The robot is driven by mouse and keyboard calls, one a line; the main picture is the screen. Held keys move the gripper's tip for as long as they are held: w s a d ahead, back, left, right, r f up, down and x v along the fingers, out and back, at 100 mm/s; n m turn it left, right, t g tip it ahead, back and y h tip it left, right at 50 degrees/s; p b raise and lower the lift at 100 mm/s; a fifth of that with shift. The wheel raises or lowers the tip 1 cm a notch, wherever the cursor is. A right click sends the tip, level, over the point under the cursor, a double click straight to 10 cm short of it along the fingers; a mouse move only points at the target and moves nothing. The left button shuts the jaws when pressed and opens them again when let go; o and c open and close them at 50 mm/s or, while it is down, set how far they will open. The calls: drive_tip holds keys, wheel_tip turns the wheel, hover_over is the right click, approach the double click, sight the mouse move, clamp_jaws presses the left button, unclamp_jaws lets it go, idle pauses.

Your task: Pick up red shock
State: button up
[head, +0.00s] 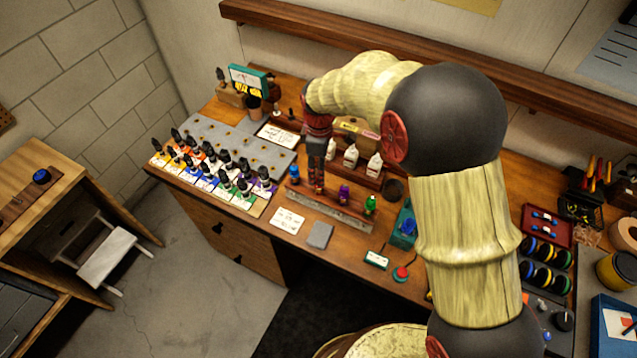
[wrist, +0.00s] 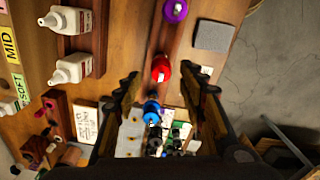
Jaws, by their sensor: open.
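The red shock (wrist: 161,68) stands in a row on a low rail (head: 340,212). In the wrist view it shows just ahead of my fingertips, roughly centred between them. My gripper (wrist: 161,80) is open, with one dark finger on each side and nothing held. In the head view my gripper (head: 317,168) points down over the rail, between the blue shock (head: 295,174) and the purple shock (head: 344,194), and largely hides the red one. The blue shock also shows between my fingers in the wrist view (wrist: 152,112). I cannot tell whether a finger touches the red shock.
A green shock (head: 370,204) stands at the rail's right end. White bottles (head: 351,155) stand in a wooden rack behind the row. A grey pad (head: 320,235) lies in front.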

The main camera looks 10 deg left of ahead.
wheel_tip(320, 180, down, 8)
drive_tip(key=shift+a+f, duration=0.1)
drive_tip(key=shift+a, duration=0.05)
drive_tip(key=shift+s, duration=0.1)
drive_tip(key=shift+c, duration=1.3)
drive_tip(key=c, duration=0.7)
clamp_jaws()
